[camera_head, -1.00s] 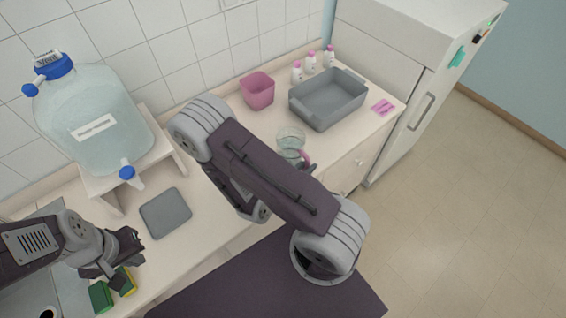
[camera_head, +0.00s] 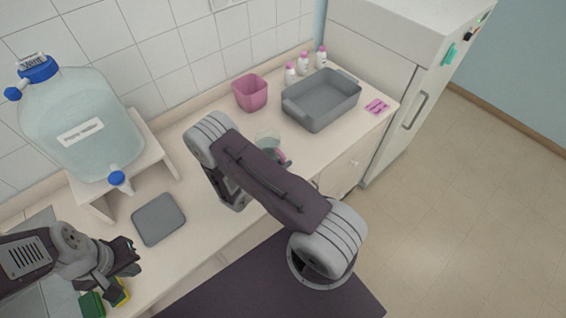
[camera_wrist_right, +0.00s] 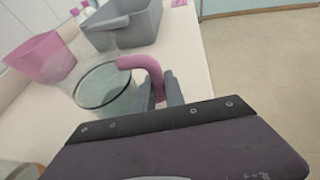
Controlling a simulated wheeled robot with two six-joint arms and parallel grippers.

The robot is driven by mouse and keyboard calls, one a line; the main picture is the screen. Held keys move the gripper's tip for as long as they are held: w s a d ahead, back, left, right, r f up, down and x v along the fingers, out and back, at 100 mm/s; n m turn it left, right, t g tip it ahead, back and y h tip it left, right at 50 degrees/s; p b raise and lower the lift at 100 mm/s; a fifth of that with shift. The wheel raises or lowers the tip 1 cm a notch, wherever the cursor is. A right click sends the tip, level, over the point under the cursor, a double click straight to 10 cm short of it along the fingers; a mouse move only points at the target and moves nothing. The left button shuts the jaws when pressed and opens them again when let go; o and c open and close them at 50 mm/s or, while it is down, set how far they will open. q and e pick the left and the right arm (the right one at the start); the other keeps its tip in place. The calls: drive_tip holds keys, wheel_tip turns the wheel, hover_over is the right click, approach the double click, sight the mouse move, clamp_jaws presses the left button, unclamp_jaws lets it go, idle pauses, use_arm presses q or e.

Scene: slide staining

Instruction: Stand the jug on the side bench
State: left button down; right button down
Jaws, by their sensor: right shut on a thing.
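The jug (camera_head: 267,139) is clear glass with a pink handle (camera_wrist_right: 146,68). In the head view it is partly hidden behind my right arm, over the front part of the bench (camera_head: 325,147). In the right wrist view my right gripper (camera_wrist_right: 163,84) is shut on the pink handle, and the jug (camera_wrist_right: 104,90) looks upright. I cannot tell whether its base touches the bench. My left gripper (camera_head: 137,256) is at the lower left above the sponges, away from the jug; its fingers are too small to judge.
A grey tub (camera_head: 321,101), a pink bin (camera_head: 250,94) and several white bottles (camera_head: 303,65) stand at the back. A large water carboy (camera_head: 84,130) is on a stand at left. A grey mat (camera_head: 159,219) and green and yellow sponges (camera_head: 92,304) lie nearby.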

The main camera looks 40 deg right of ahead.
drive_tip(key=shift+d+f, duration=0.1)
drive_tip(key=shift+f, duration=0.1)
drive_tip(key=shift+f, duration=0.1)
drive_tip(key=c, duration=1.4)
unclamp_jaws()
